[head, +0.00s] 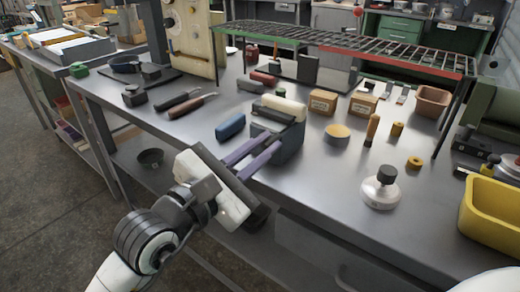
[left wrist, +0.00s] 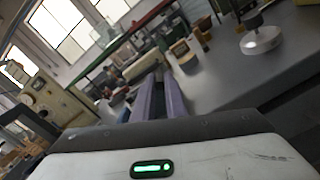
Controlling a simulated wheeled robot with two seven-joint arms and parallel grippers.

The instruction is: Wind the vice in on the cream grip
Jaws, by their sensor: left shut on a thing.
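The dark grey vice (head: 289,146) stands at the front edge of the steel bench. The cream grip (head: 284,106) lies in the top of the vice, between its dark jaws; it also shows in the left wrist view (left wrist: 140,69). My left gripper (head: 268,143) reaches in from the front left, its two long purple fingers at the vice's near side. It is shut on a part of the vice there; the fingers hide which part. The fingers also show in the left wrist view (left wrist: 160,99). My right gripper is out of view.
A blue block (head: 230,126) lies just left of the vice, with dark-handled tools (head: 190,103) farther left. A wire rack (head: 350,45) spans the back.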

